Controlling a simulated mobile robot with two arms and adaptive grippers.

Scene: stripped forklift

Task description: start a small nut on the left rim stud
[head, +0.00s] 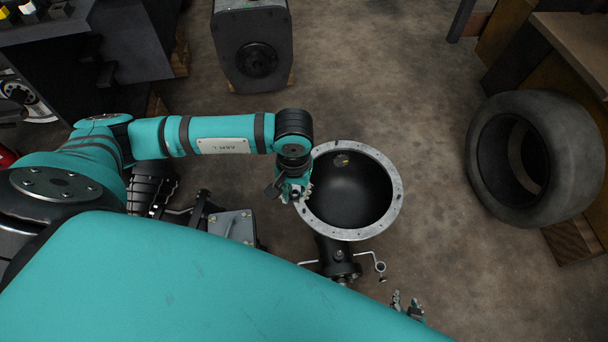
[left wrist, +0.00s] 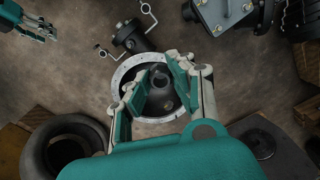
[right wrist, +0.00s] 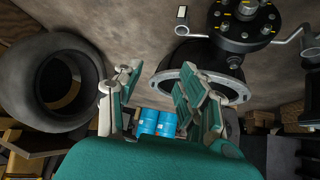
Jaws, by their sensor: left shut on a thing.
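The round housing with a pale flanged rim (head: 399,195) stands with its dark bowl facing up in the head view. My left gripper (head: 298,196) is over the rim's left edge. In the left wrist view its fingers (left wrist: 158,84) are a short way apart around a dark piece, which I take for the small nut; its outline blends with the dark bowl behind. The rim (left wrist: 117,83) shows behind the fingers. I cannot make out the left rim stud; the gripper covers that edge. My right gripper (head: 408,305) is low, right of the housing; its fingers (right wrist: 155,85) are apart and empty.
A large tyre (head: 480,165) leans at the right. A dark block-shaped unit (head: 232,60) stands behind. A grey box-like part (head: 233,226) lies left of the housing. Blue drums (right wrist: 146,121) show in the right wrist view. The floor between housing and tyre is clear.

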